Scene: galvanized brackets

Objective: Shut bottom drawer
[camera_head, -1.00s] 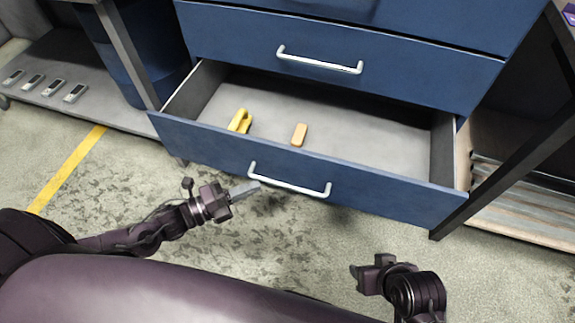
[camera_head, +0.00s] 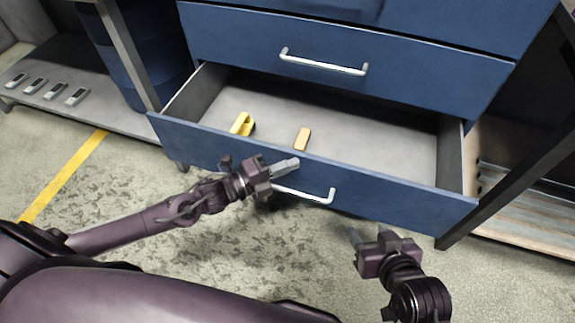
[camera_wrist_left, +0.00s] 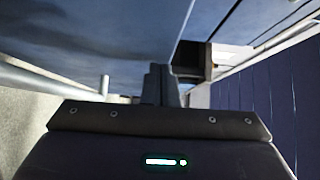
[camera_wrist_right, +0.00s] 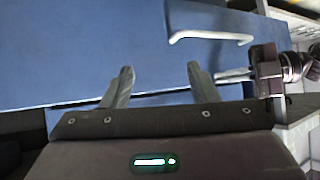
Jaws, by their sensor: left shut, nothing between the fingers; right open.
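The bottom drawer (camera_head: 400,188) is pulled out, and its blue front panel also shows in the right wrist view (camera_wrist_right: 70,50). Its silver handle (camera_head: 318,196) is on the front and also shows in the right wrist view (camera_wrist_right: 210,38). My left gripper (camera_head: 292,165) is shut and empty, at the drawer front just above the handle, whose left end it hides. I cannot tell whether it touches the panel. Its closed fingers show in the left wrist view (camera_wrist_left: 160,82). My right gripper (camera_head: 369,236) is open and empty, in front of and below the drawer's right half.
A closed blue drawer (camera_head: 430,75) is above. A dark table leg (camera_head: 500,160) stands at right; a low shelf (camera_head: 95,110) with several small devices is at left.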

